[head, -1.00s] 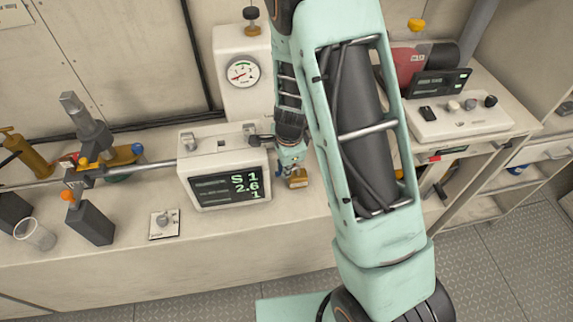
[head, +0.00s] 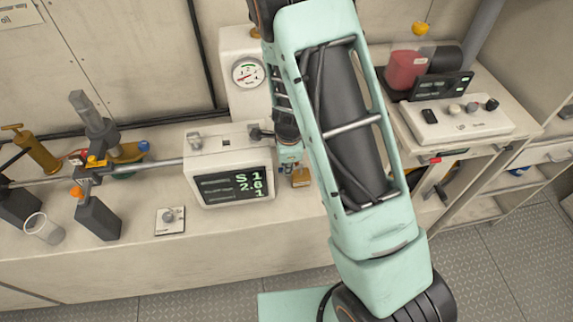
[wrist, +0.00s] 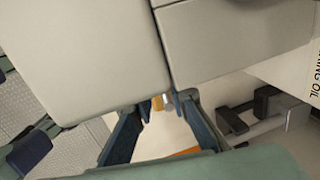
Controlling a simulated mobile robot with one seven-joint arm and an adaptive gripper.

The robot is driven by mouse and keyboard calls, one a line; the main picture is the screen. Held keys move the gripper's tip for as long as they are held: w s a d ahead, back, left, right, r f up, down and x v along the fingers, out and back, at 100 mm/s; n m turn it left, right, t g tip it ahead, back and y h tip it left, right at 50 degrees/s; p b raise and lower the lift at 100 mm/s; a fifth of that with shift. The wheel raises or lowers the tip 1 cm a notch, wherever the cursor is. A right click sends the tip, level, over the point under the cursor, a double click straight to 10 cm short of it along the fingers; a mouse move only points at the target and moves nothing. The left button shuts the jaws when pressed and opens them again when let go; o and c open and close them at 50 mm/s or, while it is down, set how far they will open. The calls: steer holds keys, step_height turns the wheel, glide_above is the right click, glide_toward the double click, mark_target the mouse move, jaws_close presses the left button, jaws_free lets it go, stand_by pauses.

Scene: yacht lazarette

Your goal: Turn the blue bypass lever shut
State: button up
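A blue knob (head: 144,146), possibly the end of the bypass lever, shows on the pipework at the left of the bench in the head view. I cannot tell its position, open or shut. My gripper (head: 291,172) points down at the bench just right of the white display box (head: 226,140), partly hidden by my arm. A small brass block (head: 300,178) is close beside it. In the wrist view my gripper (wrist: 161,106) has its dark blue fingers spread, with a small yellowish piece (wrist: 158,102) beyond the gap. No blue lever is clearly visible between the fingers.
A pale gauge column (head: 246,75) stands behind the display box. A dark block (head: 97,219), a clear cup (head: 43,229) and a small switch plate (head: 170,220) are on the left. A control panel (head: 458,118) is on the right. The front bench strip is partly clear.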

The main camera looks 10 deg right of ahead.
steer(key=shift+o, duration=1.4)
step_height(320, 180, up, 12)
steer(key=s, duration=0.2)
steer(key=shift+s, duration=0.2)
steer(key=shift+d+f, duration=0.1)
